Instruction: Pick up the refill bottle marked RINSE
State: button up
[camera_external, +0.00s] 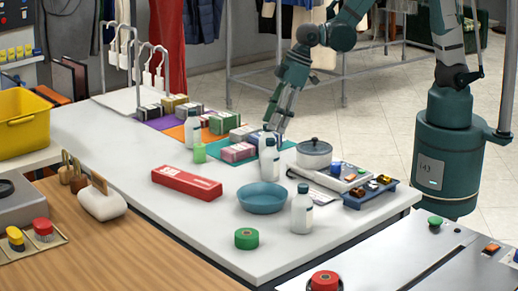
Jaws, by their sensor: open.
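Three similar white bottles stand upright on the white counter (150,215): one at the back left (193,130), one in the middle (269,163), and one near the front right edge (302,213). Their labels are too small to read, so I cannot tell which is marked RINSE. My gripper (272,134) points down just above and behind the middle bottle. It is open, with no bottle held. The bottle and the viewing angle partly hide the fingers, and I cannot tell whether they touch it.
A red box (187,183), a pink bundle (238,152) and green tape (246,239) lie nearby. The counter's front left is clear.

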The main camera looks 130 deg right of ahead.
aim_at(261, 144)
jog(key=shift+d+f, duration=0.9)
jog(key=shift+d, duration=0.1)
jog(key=shift+f, duration=0.1)
jog(key=shift+x, duration=1.1)
jog(key=shift+f, duration=0.15)
jog(key=shift+b+x, duration=0.75)
jog(key=shift+x, duration=1.8)
jog(key=c, duration=1.2)
